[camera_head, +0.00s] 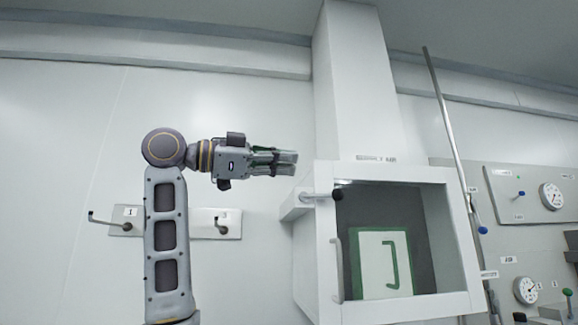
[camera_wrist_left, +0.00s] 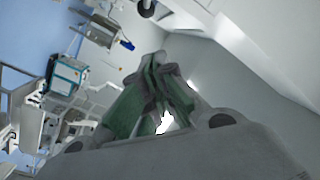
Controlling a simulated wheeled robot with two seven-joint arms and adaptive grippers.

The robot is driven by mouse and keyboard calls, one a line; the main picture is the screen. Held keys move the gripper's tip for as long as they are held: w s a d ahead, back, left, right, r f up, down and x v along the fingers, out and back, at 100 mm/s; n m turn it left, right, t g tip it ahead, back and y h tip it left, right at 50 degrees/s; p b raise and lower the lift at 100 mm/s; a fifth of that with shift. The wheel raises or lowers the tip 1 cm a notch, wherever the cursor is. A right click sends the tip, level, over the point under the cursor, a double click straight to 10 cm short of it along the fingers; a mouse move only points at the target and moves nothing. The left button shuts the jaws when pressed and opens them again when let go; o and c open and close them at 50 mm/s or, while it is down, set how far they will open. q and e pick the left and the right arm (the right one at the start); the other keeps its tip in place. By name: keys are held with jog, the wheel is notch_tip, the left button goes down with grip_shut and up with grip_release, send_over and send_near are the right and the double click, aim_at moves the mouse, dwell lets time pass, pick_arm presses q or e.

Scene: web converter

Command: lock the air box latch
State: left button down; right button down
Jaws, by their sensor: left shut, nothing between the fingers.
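The air box (camera_head: 330,254) is a white box with a dark window on the wall, at the right of centre in the head view. In the left wrist view the gripper's green-padded fingers (camera_wrist_left: 158,62) are together. A dark round knob on a pale stem (camera_wrist_left: 147,9) shows at the top edge there. My right gripper is not in view.
A white duct (camera_head: 362,85) rises from the box to the ceiling. A metal pole (camera_head: 447,125) and a panel with gauges (camera_head: 551,196) stand to the right. Wall plates with hooks (camera_head: 127,220) are behind my left arm. The wall above my left gripper is clear.

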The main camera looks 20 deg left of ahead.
aim_at(323, 195)
pick_arm(q)
jog(key=w+d+p, duration=0.1)
jog(key=w+d, duration=0.1)
jog(key=w+d+f+p, duration=0.1)
jog(key=w, duration=0.2)
jog(key=w+d+p, duration=0.1)
jog(key=w+d, duration=0.1)
jog(key=w, duration=0.1)
jog(key=shift+w+d+f+p, duration=0.1)
jog(key=shift+d+f+p, duration=0.2)
jog(key=shift+f+p, duration=0.1)
jog(key=shift+w+f, duration=0.25)
jog(key=shift+f, duration=0.1)
jog(key=shift+a, duration=0.1)
